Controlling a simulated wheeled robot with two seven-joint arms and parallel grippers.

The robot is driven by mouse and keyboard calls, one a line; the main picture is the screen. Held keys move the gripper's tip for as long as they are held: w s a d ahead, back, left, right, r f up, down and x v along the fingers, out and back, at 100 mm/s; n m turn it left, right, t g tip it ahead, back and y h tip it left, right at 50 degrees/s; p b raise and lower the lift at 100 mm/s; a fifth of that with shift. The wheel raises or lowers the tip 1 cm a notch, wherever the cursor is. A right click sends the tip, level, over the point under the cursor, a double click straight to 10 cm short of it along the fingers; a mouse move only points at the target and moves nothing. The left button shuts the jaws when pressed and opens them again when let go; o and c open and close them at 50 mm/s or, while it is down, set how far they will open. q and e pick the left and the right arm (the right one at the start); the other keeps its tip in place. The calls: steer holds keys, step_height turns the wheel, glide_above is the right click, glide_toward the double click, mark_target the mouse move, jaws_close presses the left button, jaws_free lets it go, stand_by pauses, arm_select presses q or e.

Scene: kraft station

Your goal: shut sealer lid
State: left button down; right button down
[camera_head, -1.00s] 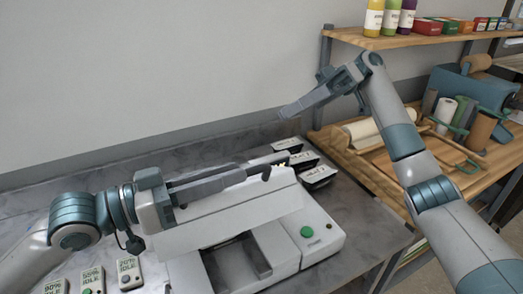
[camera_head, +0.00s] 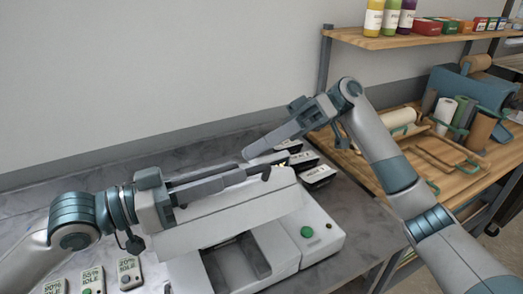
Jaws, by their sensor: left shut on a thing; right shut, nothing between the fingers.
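The white sealer (camera_head: 322,246) stands on the grey marble counter, with a green button on its right side and a dark recess in its middle. Its white lid (camera_head: 245,217) is raised and tilted above the body. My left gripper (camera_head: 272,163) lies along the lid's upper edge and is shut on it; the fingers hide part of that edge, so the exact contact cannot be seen. My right gripper (camera_head: 248,153) is shut and empty, pointing down-left, just above and behind the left gripper's fingertips in the picture.
Black-and-white labelled units (camera_head: 318,175) stand behind the sealer, close to the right gripper. Several small display units (camera_head: 92,278) sit at the front left. A wooden shelf (camera_head: 440,38) with bottles and boxes stands at right, above a wooden bench (camera_head: 450,180) holding rolls.

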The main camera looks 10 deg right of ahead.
mark_target(266, 165)
steer(key=shift+s+d+f, duration=0.1)
steer(key=shift+s+f, duration=0.2)
steer(key=shift+s+d+f, duration=0.1)
steer(key=shift+s+f, duration=0.25)
steer(key=shift+f, duration=0.1)
steer(key=shift+s+d+f+n, duration=0.15)
steer(key=shift+s+f+n, duration=0.2)
steer(key=shift+s, duration=0.2)
arm_select(q)
steer(key=shift+r, duration=0.1)
steer(key=c, duration=2.5)
jaws_free()
steer(key=shift+w, duration=0.1)
arm_select(e)
steer(key=shift+w, duration=0.2)
arm_select(q)
steer(key=o, duration=0.7)
steer(key=shift+o, duration=0.2)
steer(key=shift+a, duration=0.15)
